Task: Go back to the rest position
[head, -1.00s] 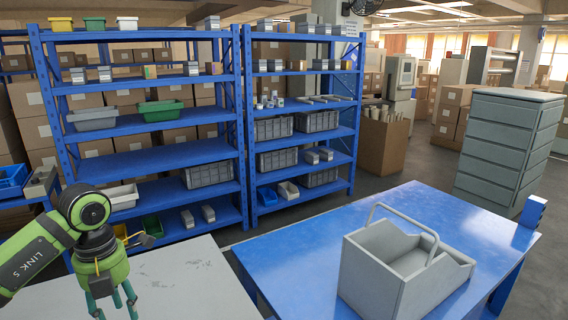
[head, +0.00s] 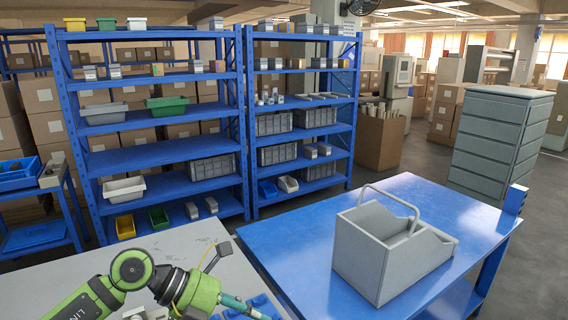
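My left arm comes in from the lower left over the grey table. My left gripper (head: 248,308) has teal fingers and is low in the head view, close to the bottom edge. The fingers are partly cut off, so I cannot tell whether they are open or shut. Nothing is clearly seen held in it. My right gripper is not in view.
The grey table (head: 190,244) is under my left arm, with blue items (head: 266,302) beside the gripper. A grey handled carrier (head: 372,262) stands on the blue table (head: 300,235) at right. Blue shelving (head: 150,157) with bins stands behind.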

